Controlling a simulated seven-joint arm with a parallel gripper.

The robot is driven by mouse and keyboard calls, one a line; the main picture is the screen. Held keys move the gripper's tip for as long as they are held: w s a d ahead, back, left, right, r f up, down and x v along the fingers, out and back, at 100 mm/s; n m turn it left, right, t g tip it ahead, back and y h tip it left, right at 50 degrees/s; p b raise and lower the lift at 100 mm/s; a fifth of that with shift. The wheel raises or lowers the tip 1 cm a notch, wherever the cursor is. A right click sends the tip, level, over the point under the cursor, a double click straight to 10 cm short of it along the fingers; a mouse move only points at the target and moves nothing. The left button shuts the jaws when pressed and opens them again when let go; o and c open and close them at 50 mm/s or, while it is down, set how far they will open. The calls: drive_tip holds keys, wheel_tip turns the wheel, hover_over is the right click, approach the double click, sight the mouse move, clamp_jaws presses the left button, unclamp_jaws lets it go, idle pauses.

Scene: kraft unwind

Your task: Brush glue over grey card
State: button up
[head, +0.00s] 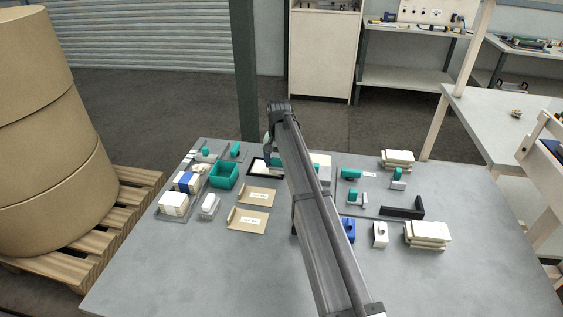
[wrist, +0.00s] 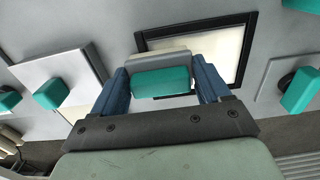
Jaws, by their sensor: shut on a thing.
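My gripper (wrist: 162,82) is shut on a teal-handled tool (wrist: 161,83), with a blue finger on each side of it. A pale strip shows along the tool's far edge; I take it for the brush. In the head view my gripper (head: 271,158) is over the right part of a shallow black-framed tray (head: 251,172). The tray also shows in the wrist view (wrist: 246,52), with a cream inside. Whether the tool touches it is unclear. A pale panel (head: 323,160), partly behind my arm, lies right of the tray. I cannot make out which piece is the grey card.
An open teal box (head: 223,176) and two labelled brown envelopes (head: 248,220) lie left of my arm. Cream stacks (head: 427,235), a black angle piece (head: 403,211) and teal-handled blocks (head: 350,174) are on the right. The table's front is clear.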

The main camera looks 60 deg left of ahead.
drive_tip(key=shift+s+a, duration=3.5)
drive_tip(key=shift+a, duration=0.15)
drive_tip(key=shift+w+d, duration=0.15)
drive_tip(key=shift+w, duration=0.05)
drive_tip(key=shift+w+d+f, duration=0.1)
drive_tip(key=shift+w+d, duration=1.2)
drive_tip(key=shift+w+d, duration=0.1)
drive_tip(key=shift+w+d, duration=1.15)
drive_tip(key=shift+d, duration=0.05)
drive_tip(key=shift+w, duration=0.1)
